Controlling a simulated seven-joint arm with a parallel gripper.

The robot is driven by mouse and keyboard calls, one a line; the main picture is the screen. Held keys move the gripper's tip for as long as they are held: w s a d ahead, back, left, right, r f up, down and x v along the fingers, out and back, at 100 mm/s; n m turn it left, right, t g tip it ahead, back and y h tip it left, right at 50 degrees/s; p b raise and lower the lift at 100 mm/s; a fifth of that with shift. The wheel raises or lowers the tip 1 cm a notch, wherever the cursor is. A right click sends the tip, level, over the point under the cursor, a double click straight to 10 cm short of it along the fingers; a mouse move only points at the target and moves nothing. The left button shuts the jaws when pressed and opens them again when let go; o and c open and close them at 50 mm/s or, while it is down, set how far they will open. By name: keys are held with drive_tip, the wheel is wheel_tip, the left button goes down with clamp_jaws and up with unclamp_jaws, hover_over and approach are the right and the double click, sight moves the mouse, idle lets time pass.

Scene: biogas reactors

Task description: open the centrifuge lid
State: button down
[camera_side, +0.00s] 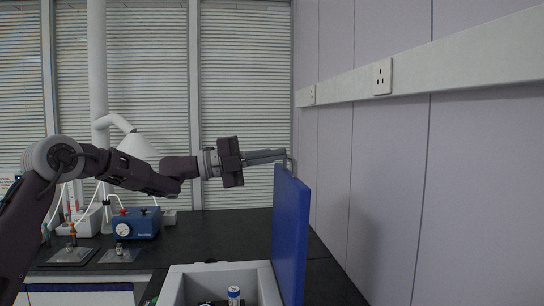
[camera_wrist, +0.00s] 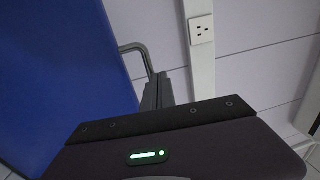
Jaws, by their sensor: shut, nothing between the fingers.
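The centrifuge (camera_side: 215,268) is a light grey box at the bottom of the side view, with its top open. Its blue lid (camera_side: 290,232) stands upright at the box's right side. The lid also fills the left of the wrist view (camera_wrist: 60,60). A grey metal handle (camera_side: 290,163) sticks up at the lid's top edge and shows in the wrist view (camera_wrist: 137,48). My gripper (camera_side: 284,154) is shut and empty, with its fingertips at the handle. I cannot tell whether they touch it. A blue-capped tube (camera_side: 234,294) stands inside the box.
A blue pump-like device (camera_side: 136,223) and several small items stand on the dark bench (camera_side: 220,235) at the back left. A pale wall with a socket (camera_side: 382,77) rises close on the right. The bench between the device and the lid is clear.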

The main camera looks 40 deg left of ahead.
drive_tip(key=s+a+r, duration=0.3)
drive_tip(key=s+a, duration=0.6)
drive_tip(key=shift+s+a+r, duration=0.2)
drive_tip(key=shift+s+a, duration=0.1)
drive_tip(key=shift+s, duration=0.05)
drive_tip(key=s+d+f+m+g+y, duration=0.2)
drive_tip(key=s+d+f+m+g, duration=0.3)
drive_tip(key=d+m, duration=0.4)
drive_tip(key=s+d+f+m+g+y, duration=0.2)
drive_tip(key=s+d+f+m+g, duration=0.15)
drive_tip(key=s+d+m, duration=0.5)
drive_tip(key=s+a+f+m+y, duration=0.3)
drive_tip(key=s+f+m+y, duration=0.2)
drive_tip(key=s+m, duration=0.6)
drive_tip(key=s+a+f+m+y, duration=0.3)
drive_tip(key=s+f+m, duration=0.7)
drive_tip(key=m, duration=0.6)
drive_tip(key=shift+s+y, duration=0.45)
drive_tip(key=shift+y, duration=0.45)
